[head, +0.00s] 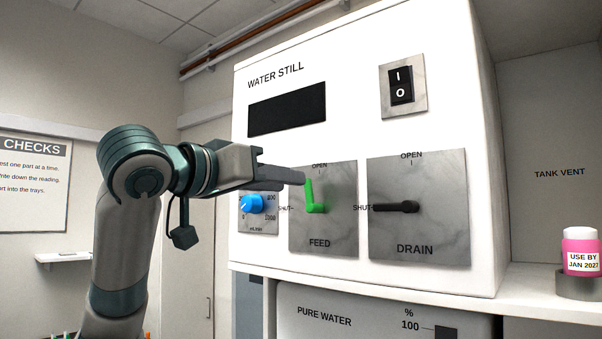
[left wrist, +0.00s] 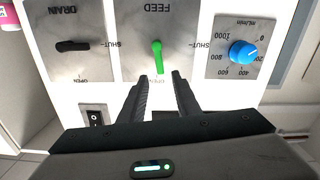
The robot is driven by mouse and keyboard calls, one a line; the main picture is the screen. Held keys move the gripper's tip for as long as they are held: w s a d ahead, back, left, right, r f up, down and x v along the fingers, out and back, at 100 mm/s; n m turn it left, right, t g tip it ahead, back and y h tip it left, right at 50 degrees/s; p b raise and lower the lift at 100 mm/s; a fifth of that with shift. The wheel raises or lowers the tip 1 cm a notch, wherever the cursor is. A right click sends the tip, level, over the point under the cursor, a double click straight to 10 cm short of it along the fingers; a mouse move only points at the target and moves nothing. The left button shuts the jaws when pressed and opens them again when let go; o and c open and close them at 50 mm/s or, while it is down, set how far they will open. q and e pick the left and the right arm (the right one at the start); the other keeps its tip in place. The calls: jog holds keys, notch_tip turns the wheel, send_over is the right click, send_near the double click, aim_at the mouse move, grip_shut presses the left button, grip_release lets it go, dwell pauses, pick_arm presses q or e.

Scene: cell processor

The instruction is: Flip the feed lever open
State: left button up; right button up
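The green feed lever (head: 309,194) sits on the grey FEED plate (head: 340,236) of the water still. It points up from its pivot, close to the OPEN mark and away from SHUT. It also shows in the left wrist view (left wrist: 157,58), which is upside down. My left gripper (head: 296,176) is at the lever's upper end, reaching in from the left. In the left wrist view its two fingers (left wrist: 159,77) are apart, with the lever tip near the gap between them. I cannot tell whether a finger touches the lever. My right gripper is not in view.
The black DRAIN lever (head: 397,207) points left to SHUT, right of the feed plate. A blue flow knob (head: 251,204) is just below my left gripper. A power switch (head: 401,85) is above. A pink-labelled bottle (head: 581,252) stands at the right.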

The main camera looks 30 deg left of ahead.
aim_at(313, 196)
pick_arm(q)
jog(key=w+p, duration=0.1)
jog(key=w, duration=0.4)
jog(key=shift+w+d+p, duration=0.2)
jog(key=shift+w+p, duration=0.2)
grip_shut()
